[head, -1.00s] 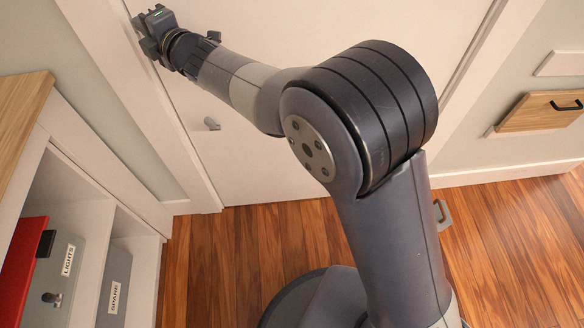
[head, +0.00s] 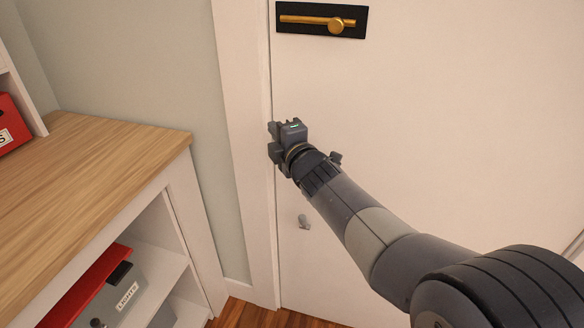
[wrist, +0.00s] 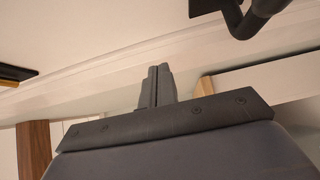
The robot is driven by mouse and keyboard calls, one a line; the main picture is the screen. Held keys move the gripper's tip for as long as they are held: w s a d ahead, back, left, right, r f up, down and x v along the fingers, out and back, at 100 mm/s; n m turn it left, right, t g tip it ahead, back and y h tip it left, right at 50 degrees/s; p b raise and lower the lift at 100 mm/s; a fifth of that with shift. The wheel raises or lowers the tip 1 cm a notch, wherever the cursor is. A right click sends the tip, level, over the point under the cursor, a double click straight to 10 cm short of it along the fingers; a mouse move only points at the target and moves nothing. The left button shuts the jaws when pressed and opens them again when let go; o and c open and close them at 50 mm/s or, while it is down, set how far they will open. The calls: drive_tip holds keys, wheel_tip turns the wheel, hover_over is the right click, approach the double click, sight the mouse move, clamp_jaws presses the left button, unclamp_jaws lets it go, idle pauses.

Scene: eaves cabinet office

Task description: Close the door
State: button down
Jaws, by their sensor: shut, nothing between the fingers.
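The white door (head: 430,120) fills the right of the head view and looks level with its frame, with only a thin line at its left edge. A black plate with a brass lever handle (head: 322,20) is near its upper left. My gripper (head: 274,140) is at the door's left edge, below the handle, beside the white frame (head: 245,150). In the wrist view its fingers (wrist: 156,85) are together and empty, pointing at the pale surface. Whether they touch it I cannot tell. The handle plate (wrist: 15,73) shows at that view's left edge.
A cabinet with a wooden top (head: 95,185) stands close on the left, holding a grey box labelled LIGHTS (head: 125,285) and a red item (head: 85,290). Wooden floor (head: 240,315) shows at the bottom.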

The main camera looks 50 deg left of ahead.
drive_tip(key=s+d, duration=0.1)
drive_tip(key=d, duration=0.8)
drive_tip(key=shift+s+b, duration=0.3)
drive_tip(key=shift+b, duration=0.15)
drive_tip(key=w+a+p, duration=0.2)
drive_tip(key=w+a, duration=0.2)
drive_tip(key=a, duration=0.7)
drive_tip(key=shift+a, duration=0.1)
